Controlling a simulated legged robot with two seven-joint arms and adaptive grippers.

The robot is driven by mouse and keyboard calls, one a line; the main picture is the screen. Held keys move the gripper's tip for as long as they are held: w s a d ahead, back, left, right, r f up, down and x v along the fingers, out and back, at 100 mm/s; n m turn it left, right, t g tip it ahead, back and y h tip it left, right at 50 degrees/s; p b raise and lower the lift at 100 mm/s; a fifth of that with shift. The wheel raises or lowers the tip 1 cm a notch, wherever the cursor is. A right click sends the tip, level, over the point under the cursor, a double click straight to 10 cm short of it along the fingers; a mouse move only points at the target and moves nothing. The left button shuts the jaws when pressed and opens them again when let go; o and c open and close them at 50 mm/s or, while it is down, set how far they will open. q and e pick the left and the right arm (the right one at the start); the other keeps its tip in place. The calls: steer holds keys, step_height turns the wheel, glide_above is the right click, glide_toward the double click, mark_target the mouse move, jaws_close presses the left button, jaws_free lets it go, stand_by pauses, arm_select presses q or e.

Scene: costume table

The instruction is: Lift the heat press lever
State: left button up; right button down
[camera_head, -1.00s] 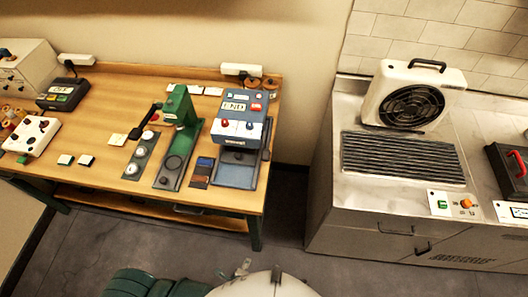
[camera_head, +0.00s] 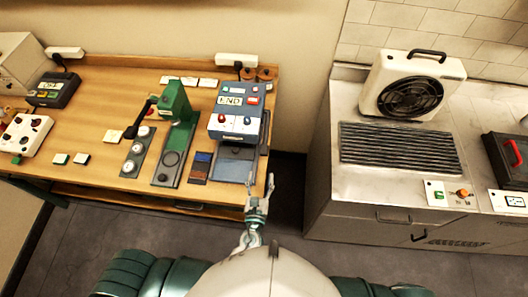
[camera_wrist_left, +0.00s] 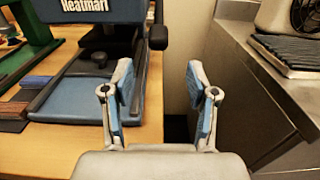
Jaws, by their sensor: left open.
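My left gripper (camera_head: 260,186) is open and empty at the table's front right corner, apart from the lever. It also shows in the left wrist view (camera_wrist_left: 160,90). My right gripper is not in view.
A green hand press (camera_head: 178,120) stands left of the heat press, with colour swatches (camera_head: 200,168) between them. A steel counter (camera_head: 350,205) with a white fan unit (camera_head: 412,85) stands to the right, across a floor gap.

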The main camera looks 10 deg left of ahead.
mark_target(263, 156)
arm_select(q)
steer(key=w+p, duration=0.1)
steer(key=w, duration=0.7)
steer(key=shift+w+a, duration=0.15)
steer(key=shift+w, duration=0.8)
jaws_close()
